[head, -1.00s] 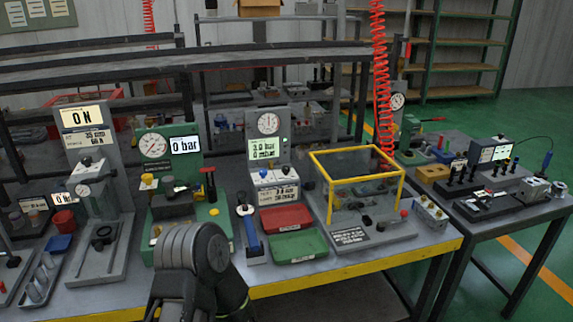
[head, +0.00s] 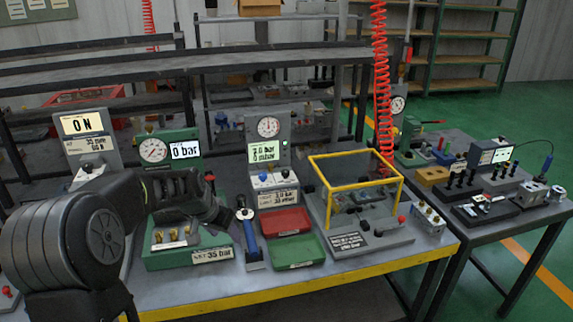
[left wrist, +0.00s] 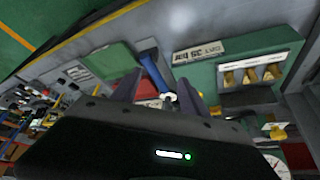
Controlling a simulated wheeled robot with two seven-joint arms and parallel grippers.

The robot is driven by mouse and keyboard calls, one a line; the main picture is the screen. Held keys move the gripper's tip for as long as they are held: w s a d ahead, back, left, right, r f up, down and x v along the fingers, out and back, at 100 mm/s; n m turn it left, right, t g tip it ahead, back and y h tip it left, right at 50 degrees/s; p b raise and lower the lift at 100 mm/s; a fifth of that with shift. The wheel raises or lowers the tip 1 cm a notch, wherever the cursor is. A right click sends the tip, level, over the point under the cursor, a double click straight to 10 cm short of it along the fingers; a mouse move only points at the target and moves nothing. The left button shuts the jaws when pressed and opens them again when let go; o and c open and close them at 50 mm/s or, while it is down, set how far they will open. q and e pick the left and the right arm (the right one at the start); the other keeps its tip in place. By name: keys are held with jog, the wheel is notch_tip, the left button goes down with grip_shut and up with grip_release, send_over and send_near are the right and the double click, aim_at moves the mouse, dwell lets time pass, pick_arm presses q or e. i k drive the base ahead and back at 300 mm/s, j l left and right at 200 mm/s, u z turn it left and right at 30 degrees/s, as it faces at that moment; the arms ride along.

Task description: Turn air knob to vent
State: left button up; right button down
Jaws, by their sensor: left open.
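The grey test station (head: 268,150) stands in the middle of the bench, with a round gauge and a lit green display showing a bar reading. My right gripper is out of view.
A red tray (head: 286,221) and a green tray (head: 297,252) lie in front of the grey station. A yellow-framed fixture (head: 355,168) stands to the right, near a hanging red coiled hose (head: 381,90).

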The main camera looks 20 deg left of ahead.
aim_at(285, 173)
jog(key=i, duration=1.4)
